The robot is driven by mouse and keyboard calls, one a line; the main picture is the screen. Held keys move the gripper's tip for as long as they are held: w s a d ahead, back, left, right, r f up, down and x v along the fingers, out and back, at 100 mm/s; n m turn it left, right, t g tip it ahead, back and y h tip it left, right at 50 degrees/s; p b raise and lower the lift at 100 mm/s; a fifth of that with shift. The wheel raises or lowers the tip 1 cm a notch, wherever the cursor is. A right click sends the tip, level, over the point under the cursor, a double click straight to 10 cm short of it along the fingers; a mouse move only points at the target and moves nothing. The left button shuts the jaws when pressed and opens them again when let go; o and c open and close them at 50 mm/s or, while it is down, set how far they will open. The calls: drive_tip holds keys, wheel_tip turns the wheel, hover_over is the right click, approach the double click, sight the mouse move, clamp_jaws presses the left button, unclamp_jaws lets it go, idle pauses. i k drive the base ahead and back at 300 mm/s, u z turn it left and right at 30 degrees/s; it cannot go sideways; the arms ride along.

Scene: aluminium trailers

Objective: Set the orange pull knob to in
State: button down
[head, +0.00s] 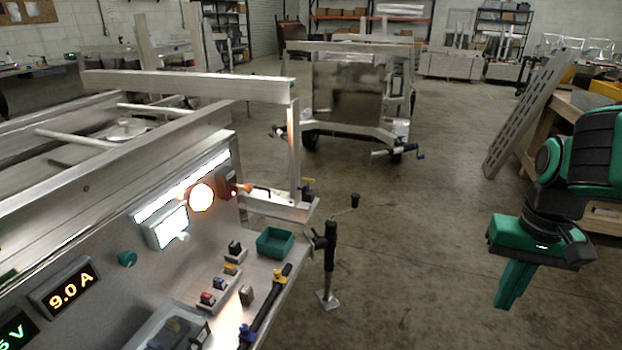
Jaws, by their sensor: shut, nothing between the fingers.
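The orange pull knob (244,188) is small in the head view. It sticks out from a dark reddish plate (228,183) near the right end of the upright metal panel (105,235). Its exact depth of travel is too small to tell. My gripper (512,287) is at the right of the view, green, pointing down, with its fingers together and nothing between them. It is well to the right of the knob, over open floor, and apart from the panel.
A glowing round lamp (201,197) and a lit white box (167,227) sit left of the knob. Below are a green tray (275,242) and several small coloured blocks. A jack post (330,260) stands between panel and gripper. A slatted ramp (525,112) leans at right.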

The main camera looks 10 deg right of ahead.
sight(248, 188)
drive_tip(key=z, duration=1)
drive_tip(key=i, duration=0.65)
drive_tip(key=u, duration=2.35)
